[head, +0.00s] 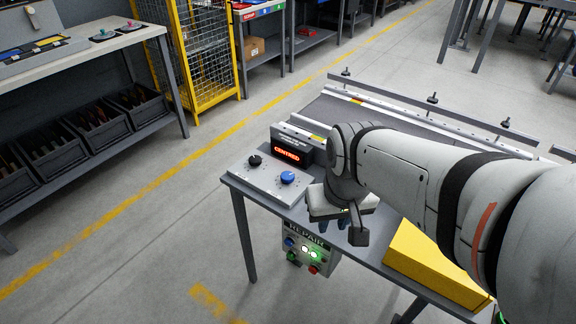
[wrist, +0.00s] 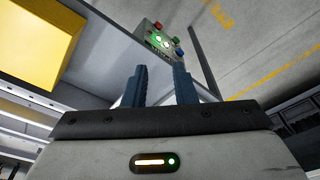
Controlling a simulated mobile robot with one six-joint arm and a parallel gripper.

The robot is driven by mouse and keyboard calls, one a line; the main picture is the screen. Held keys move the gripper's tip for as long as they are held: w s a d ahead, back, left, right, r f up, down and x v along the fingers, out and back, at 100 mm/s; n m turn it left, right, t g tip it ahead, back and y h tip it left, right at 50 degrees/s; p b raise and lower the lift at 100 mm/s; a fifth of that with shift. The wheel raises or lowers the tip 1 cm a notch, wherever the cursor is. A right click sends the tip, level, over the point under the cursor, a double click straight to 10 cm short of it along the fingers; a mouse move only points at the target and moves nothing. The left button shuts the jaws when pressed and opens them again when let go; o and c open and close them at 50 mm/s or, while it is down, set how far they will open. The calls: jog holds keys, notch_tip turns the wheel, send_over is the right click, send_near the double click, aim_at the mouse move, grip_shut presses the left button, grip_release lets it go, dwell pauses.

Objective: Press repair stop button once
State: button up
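The REPAIR panel (head: 307,250) is a small grey box hanging at the front edge of the table, with small coloured buttons and lit lamps. A red button (head: 313,269) sits low on it, below a glowing green lamp (head: 317,254). In the wrist view the panel (wrist: 150,42) lies beyond the fingertips, with a red button (wrist: 158,26) near its far edge. Button labels are too small to read. My gripper (head: 334,224) is above and right of the panel, pointing down. In the wrist view its two dark blue fingers (wrist: 159,70) are apart with nothing between them.
A grey control plate (head: 262,185) with a black and a blue knob lies on the table beside a display (head: 290,153) reading CENTRED. A yellow block (head: 432,265) stands at the table's front right. The floor left of the table is clear.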

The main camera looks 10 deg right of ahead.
grip_shut()
dwell(1.1)
